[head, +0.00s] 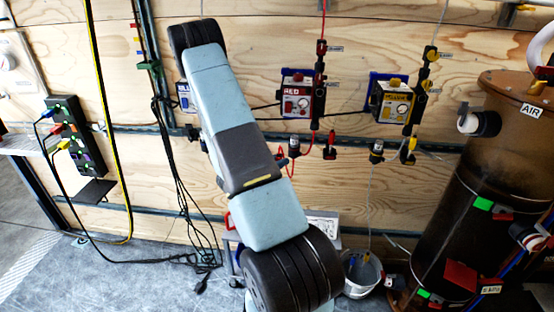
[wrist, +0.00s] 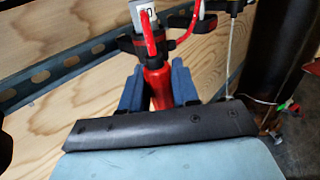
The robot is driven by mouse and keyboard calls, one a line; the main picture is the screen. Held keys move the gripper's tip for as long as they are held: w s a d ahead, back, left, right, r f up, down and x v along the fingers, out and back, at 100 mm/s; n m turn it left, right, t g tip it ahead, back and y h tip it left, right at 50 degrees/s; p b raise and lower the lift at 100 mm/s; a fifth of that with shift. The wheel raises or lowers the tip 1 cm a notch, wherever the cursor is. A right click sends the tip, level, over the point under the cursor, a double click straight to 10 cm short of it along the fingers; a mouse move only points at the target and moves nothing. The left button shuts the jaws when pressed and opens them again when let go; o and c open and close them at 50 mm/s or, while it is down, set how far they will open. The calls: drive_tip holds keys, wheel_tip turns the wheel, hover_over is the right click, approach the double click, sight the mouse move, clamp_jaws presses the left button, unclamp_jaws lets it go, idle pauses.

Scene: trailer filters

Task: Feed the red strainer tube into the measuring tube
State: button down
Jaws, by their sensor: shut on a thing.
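In the wrist view my gripper (wrist: 158,82) has its two blue fingers shut on a red tube (wrist: 158,90), which looks like the red strainer tube. The tube stands nearly upright between the fingers. Its upper end meets or sits just below a black holder (wrist: 150,46); I cannot tell whether it is inside anything. A white marked piece (wrist: 146,17), possibly part of the measuring tube, shows above the holder with a bright red hose in front. In the head view my arm hides most of the gripper and the held tube.
In the head view the RED pump box (head: 297,95) and a yellow-labelled pump box (head: 393,101) hang on the plywood wall. A brown AIR tank (head: 480,190) stands right. A white bucket (head: 361,275) is on the floor. Cables hang left of my arm.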

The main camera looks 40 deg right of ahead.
drive_tip(key=shift+f, duration=8.6)
drive_tip(key=c, duration=0.8)
unclamp_jaws()
drive_tip(key=shift+o, duration=0.2)
drive_tip(key=w+a, duration=0.1)
drive_tip(key=a, duration=1.3)
drive_tip(key=shift+w+d, duration=0.1)
